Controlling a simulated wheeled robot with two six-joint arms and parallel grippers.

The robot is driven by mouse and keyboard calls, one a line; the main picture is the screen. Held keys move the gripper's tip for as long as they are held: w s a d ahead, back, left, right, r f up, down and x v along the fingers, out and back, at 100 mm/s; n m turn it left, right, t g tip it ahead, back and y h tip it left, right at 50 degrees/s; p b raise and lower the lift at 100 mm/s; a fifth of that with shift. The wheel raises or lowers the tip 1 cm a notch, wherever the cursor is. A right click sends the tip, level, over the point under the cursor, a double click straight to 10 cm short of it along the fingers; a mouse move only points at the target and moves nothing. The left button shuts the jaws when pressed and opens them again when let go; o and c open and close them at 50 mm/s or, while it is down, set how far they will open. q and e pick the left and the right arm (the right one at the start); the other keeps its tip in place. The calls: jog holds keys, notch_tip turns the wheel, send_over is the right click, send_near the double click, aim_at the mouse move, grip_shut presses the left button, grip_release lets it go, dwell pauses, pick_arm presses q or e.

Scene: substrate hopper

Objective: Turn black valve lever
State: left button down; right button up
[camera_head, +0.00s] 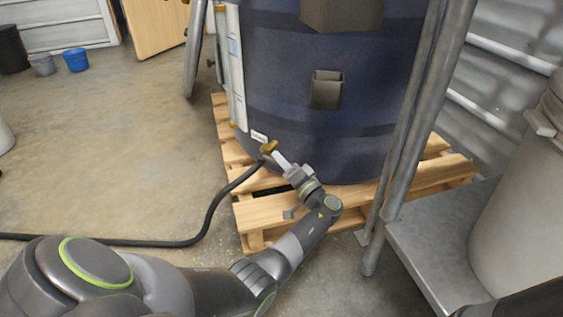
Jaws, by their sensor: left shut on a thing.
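The large dark blue tank (290,100) stands on a wooden pallet. A small brass valve (268,147) sits low on its front, beside a white label. My left arm reaches in from the lower left, and its gripper (278,156) is at the valve, with its light fingertips shut at the fitting. The black valve lever is hidden or too small to make out between the fingers. A black hose (209,214) runs from the valve area down to the floor and off to the left. My right gripper is not in view.
The wooden pallet (262,213) sticks out below the tank. Grey metal posts (405,135) rise just right of my left arm, beside a metal platform (425,240) bearing a pale bin (525,220). The left floor is mostly clear.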

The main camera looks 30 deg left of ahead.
pick_arm(q)
jog(key=c, duration=1.5)
grip_release()
jog(key=shift+f, duration=0.1)
jog(key=shift+o, duration=0.2)
jog(key=p+v, duration=0.2)
jog(key=v, duration=0.5)
jog(key=shift+d, duration=0.2)
jog(key=shift+f, duration=0.1)
